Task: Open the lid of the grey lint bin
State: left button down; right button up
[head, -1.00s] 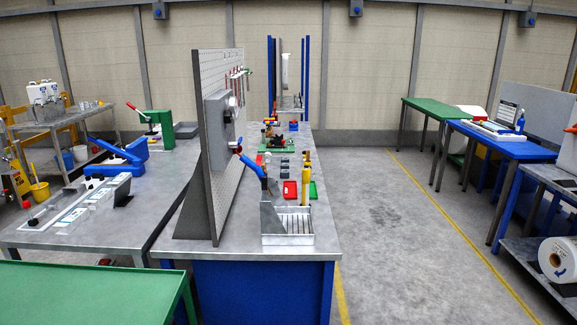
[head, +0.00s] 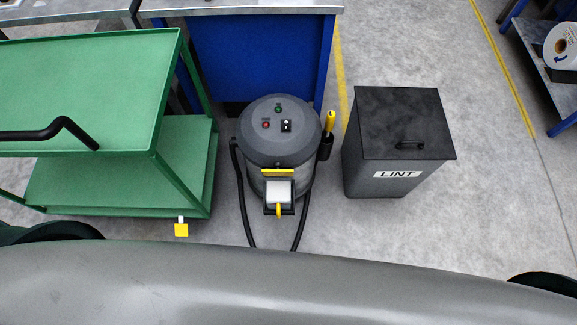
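The grey lint bin (head: 376,183) stands on the floor right of centre in the head view, with a white LINT label on its front. Its dark flat lid (head: 395,115) is shut on top. A black handle (head: 410,145) sits on the lid near its front edge. Neither of my grippers is in view.
A grey vacuum (head: 280,130) with a black hose stands left of the bin, a small gap between them. A green two-shelf cart (head: 80,85) is at the left. A blue bench (head: 255,55) is behind. The floor right of the bin is clear.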

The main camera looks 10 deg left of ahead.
aim_at(395, 124)
jog(key=z, duration=1)
jog(key=i+l+z, duration=0.45)
jog(key=l, duration=0.3)
jog(key=i+l+z, duration=0.45)
jog(key=i+l, duration=0.3)
jog(key=i, duration=0.55)
jog(key=i+u, duration=0.35)
jog(key=u, duration=0.15)
jog(key=i+l+u, duration=0.15)
jog(key=i+u, duration=0.15)
jog(key=u, duration=0.15)
jog(key=i+u, duration=0.1)
jog(key=u, duration=0.3)
jog(key=i+l+u, duration=0.1)
jog(key=u, duration=0.3)
jog(key=i+l+u, duration=0.1)
jog(key=u, duration=0.3)
jog(key=i+l+u, duration=0.1)
jog(key=u, duration=0.3)
jog(key=i+l+u, duration=0.1)
jog(key=u, duration=0.3)
jog(key=l+u, duration=0.15)
jog(key=u, duration=0.25)
jog(key=i+l+u, duration=0.1)
jog(key=u, duration=0.3)
jog(key=l+u, duration=0.4)
jog(key=i+l+u, duration=0.1)
jog(key=l+u, duration=0.7)
jog(key=u, duration=0.15)
